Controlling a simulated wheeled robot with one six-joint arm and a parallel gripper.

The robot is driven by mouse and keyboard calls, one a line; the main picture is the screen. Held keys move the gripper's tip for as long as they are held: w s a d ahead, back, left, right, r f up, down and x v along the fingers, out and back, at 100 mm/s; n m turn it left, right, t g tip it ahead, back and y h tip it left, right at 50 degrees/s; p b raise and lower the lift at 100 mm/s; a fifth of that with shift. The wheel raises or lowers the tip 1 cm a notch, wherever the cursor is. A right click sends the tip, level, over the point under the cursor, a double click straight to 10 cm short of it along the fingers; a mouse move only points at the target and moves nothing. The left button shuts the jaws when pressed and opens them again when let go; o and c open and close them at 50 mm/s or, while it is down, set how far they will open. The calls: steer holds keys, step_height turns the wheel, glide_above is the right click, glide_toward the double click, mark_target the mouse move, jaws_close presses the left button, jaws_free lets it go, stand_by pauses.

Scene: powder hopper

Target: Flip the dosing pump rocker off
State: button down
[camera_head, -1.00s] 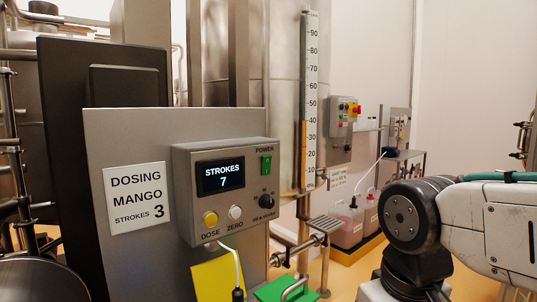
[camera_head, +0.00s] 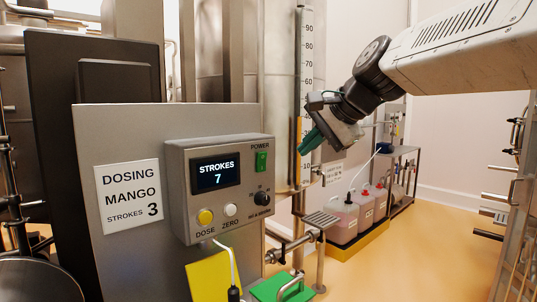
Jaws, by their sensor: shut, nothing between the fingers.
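The green power rocker (camera_head: 262,161) sits under the word POWER at the upper right of the grey dosing pump control box (camera_head: 180,222). Which side of the rocker is pressed in is too small to tell. The box's display (camera_head: 216,173) is lit and reads STROKES 7. The yellow DOSE button (camera_head: 205,216), white ZERO button (camera_head: 230,210) and black knob (camera_head: 262,198) are below. My gripper (camera_head: 303,150) is shut and empty, with green fingers pointing down and left. In the picture it is to the right of the rocker, apart from the box.
A sign (camera_head: 129,197) reads DOSING MANGO STROKES 3. A tall scale (camera_head: 306,60) stands behind my gripper. A pipe with a small grate (camera_head: 320,219) juts out right of the box. Pink-filled containers (camera_head: 343,221) stand in a yellow tray.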

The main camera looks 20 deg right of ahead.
steer(key=shift+w+d+r+m+t, duration=0.2)
steer(key=shift+w+r+m, duration=0.1)
steer(key=shift+w+r, duration=0.2)
steer(key=shift+w+d+r+m+t, duration=0.1)
steer(key=shift+w+d+r+m, duration=0.05)
steer(key=shift+w+r+m, duration=0.3)
steer(key=shift+s, duration=0.1)
glide_toward(263, 162)
step_height(263, 162, down, 4)
steer(key=w, duration=0.1)
steer(key=w+a, duration=0.1)
steer(key=w, duration=0.1)
steer(key=shift+w+a+r+n, duration=0.15)
steer(key=shift+r+n, duration=0.05)
steer(key=shift+n, duration=0.05)
steer(key=shift+w+a+r, duration=0.1)
steer(key=shift+w+a, duration=0.05)
steer(key=shift+w, duration=0.3)
